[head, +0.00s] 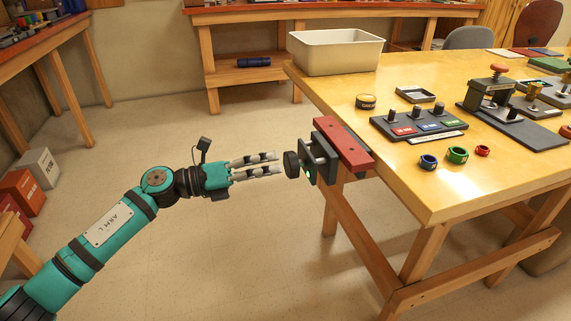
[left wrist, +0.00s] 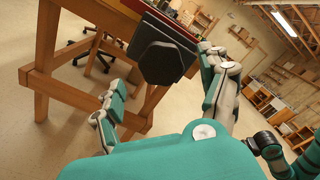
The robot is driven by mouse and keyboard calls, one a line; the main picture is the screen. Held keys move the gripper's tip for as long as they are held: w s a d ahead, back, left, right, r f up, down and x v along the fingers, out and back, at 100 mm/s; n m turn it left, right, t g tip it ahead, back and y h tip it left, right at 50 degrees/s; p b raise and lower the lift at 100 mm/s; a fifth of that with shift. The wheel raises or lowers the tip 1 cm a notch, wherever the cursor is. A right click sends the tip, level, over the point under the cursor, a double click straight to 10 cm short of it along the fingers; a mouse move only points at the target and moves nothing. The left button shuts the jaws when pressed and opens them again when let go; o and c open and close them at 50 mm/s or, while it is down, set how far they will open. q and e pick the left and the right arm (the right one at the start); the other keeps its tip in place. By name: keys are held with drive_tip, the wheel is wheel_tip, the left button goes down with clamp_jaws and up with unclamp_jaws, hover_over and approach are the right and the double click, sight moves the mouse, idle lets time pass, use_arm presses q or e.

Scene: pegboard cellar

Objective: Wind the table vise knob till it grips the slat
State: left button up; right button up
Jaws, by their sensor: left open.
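The table vise (head: 343,145) is fixed at the table's left edge, with a red block, a dark grey jaw plate (head: 318,160) and a black knob (head: 291,164) facing left. My left gripper (head: 281,163) is open and level, its fingers pointing right at the knob, tips just short of it or beside it. In the left wrist view the dark knob (left wrist: 165,55) shows large ahead, between the spread fingers of the left gripper (left wrist: 155,78). I cannot make out a slat apart from the vise parts. My right gripper is in neither view.
Wooden table legs (head: 425,252) stand below the vise. Open floor surrounds my left arm.

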use_arm(q)
drive_tip(key=v, duration=0.6)
drive_tip(key=shift+a, duration=0.25)
